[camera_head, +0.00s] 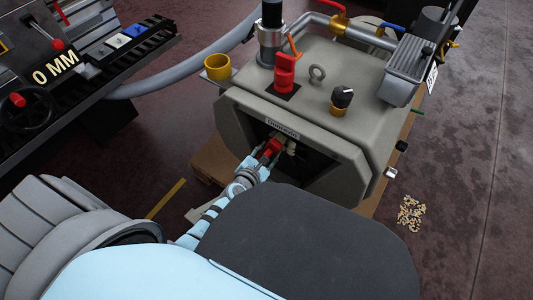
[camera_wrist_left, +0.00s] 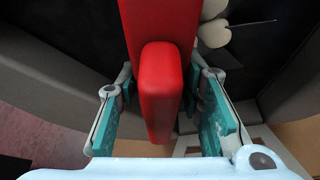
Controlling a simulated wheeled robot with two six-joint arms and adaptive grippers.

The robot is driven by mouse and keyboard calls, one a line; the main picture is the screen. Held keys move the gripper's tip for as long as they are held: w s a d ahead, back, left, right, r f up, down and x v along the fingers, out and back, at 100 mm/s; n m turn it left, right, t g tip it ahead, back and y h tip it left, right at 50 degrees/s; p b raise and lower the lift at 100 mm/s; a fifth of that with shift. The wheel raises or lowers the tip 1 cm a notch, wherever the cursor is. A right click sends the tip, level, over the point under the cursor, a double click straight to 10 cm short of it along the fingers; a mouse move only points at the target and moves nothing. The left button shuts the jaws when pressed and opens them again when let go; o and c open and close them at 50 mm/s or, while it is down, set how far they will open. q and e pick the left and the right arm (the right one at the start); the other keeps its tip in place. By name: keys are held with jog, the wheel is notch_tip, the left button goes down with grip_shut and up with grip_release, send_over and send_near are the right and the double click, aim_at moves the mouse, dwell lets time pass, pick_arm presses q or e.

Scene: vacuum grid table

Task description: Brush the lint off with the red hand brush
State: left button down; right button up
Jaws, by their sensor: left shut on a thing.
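The red hand brush (camera_head: 271,147) is in the grip of my left gripper (camera_head: 262,160), at the dark opening in the front of the grey machine (camera_head: 235,105). In the left wrist view its red handle (camera_wrist_left: 162,90) stands between the teal fingers of my left gripper (camera_wrist_left: 160,105), which is shut on it. Pale, rounded clumps (camera_wrist_left: 215,30), perhaps the lint, show just right of the brush against the dark surface; a pale clump (camera_head: 291,148) also shows in the head view. The brush's bristles are hidden. My right gripper is not in view.
A black-railed machine (camera_head: 110,65) is at upper left. Small chips (camera_head: 410,213) lie on the open floor at right.

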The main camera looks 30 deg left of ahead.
pick_arm(q)
jog(key=shift+w+d, duration=0.15)
jog(key=shift+w, duration=0.9)
